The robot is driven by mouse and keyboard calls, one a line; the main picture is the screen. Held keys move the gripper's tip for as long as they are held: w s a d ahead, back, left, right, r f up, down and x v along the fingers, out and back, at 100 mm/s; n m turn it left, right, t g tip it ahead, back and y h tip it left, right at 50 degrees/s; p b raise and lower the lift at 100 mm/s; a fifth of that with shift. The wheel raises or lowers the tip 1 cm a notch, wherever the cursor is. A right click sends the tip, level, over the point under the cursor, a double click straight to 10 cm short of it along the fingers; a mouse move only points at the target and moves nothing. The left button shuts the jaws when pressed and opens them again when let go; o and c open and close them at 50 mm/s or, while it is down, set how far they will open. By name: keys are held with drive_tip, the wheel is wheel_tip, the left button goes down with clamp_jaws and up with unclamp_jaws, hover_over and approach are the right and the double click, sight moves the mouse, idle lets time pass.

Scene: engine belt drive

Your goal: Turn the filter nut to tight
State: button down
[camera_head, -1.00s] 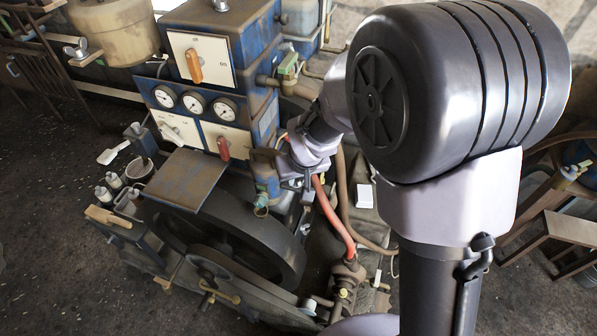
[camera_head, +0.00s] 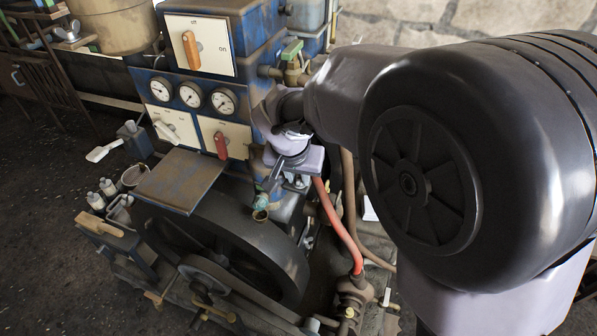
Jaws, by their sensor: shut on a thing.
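My gripper (camera_head: 274,178) is at the right side of the blue engine block, just below and right of the red-handled lever. Its wrist comes in from the right, and its small dark jaws are largely covered by the wrist. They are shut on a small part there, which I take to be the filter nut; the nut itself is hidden. A greenish cylindrical fitting (camera_head: 262,203) with a coppery open end sits just below the jaws. I cannot tell the nut's angle or how tight it is.
The blue panel carries an orange switch (camera_head: 191,50), three gauges (camera_head: 191,95) and a red lever (camera_head: 221,146). A dark flywheel (camera_head: 215,245) lies below a flat plate (camera_head: 183,180). My arm covers the right side.

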drive_tip(key=shift+s+f, duration=0.1)
drive_tip(key=c, duration=1.3)
unclamp_jaws()
drive_tip(key=shift+r, duration=0.25)
